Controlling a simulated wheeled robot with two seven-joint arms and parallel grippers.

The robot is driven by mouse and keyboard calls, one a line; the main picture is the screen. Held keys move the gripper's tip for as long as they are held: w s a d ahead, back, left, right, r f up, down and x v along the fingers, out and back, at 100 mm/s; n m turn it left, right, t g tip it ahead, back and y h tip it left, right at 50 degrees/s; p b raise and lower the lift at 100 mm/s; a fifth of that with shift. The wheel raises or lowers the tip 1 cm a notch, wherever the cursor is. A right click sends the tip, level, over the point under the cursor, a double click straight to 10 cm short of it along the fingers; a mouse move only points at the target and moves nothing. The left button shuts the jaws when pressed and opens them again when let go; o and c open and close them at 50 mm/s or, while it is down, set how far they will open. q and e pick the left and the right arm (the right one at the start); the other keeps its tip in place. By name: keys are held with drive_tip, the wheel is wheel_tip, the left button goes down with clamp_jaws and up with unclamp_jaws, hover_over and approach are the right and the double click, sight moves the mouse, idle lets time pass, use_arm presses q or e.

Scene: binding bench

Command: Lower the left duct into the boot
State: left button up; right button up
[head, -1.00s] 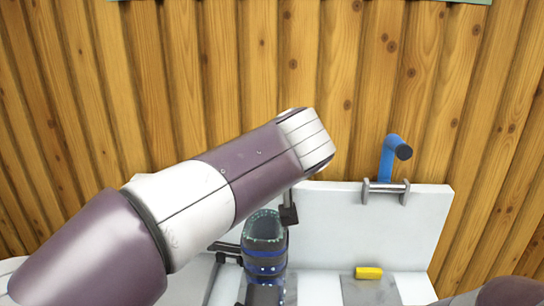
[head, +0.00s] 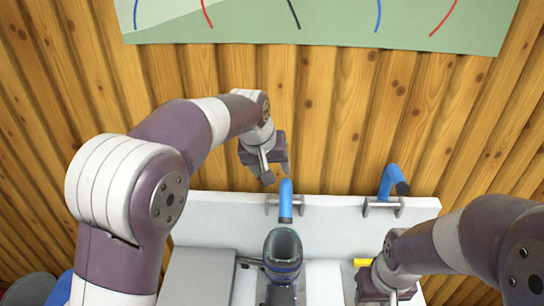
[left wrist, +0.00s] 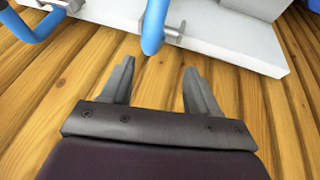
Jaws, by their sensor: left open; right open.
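The left duct (head: 285,203), a blue tube, stands upright at a holder on the white panel in the head view. A blue tube also shows between and beyond my left fingertips in the left wrist view (left wrist: 154,28). The boot (head: 284,246), a dark open-topped sleeve with a blue band, stands below and in front of it. My left gripper (head: 273,177) is open and empty, just above and left of the duct's top; its two fingers are apart in the left wrist view (left wrist: 158,72). My right gripper (head: 390,296) is open, low at right, partly cut off.
A second blue tube (head: 391,181), bent at its top, sits at a holder farther right on the white panel (head: 340,222). A yellow block (head: 362,262) is partly behind my right arm.

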sight(284, 186)
use_arm(q)
drive_tip(key=shift+m, duration=0.5)
drive_tip(key=d+f, duration=0.1)
drive_tip(key=d+f+p, duration=0.1)
drive_tip(key=d+f, duration=0.1)
drive_tip(key=f, duration=0.1)
drive_tip(key=shift+w+p, duration=0.3)
drive_tip(key=shift+p, duration=0.05)
drive_tip(key=x, duration=0.2)
drive_tip(key=p+x, duration=0.1)
drive_tip(key=x, duration=0.1)
drive_tip(key=p+x, duration=0.1)
drive_tip(key=x, duration=0.2)
drive_tip(key=shift+w+a, duration=0.4)
drive_tip(key=shift+d+f, duration=0.35)
drive_tip(key=shift+f, duration=0.15)
use_arm(e)
drive_tip(key=r, duration=0.2)
drive_tip(key=d+r, duration=0.1)
drive_tip(key=shift+s+r, duration=0.2)
drive_tip(key=shift+s, duration=0.1)
use_arm(q)
drive_tip(key=shift+w+a, duration=0.1)
use_arm(e)
drive_tip(key=shift+a, duration=0.1)
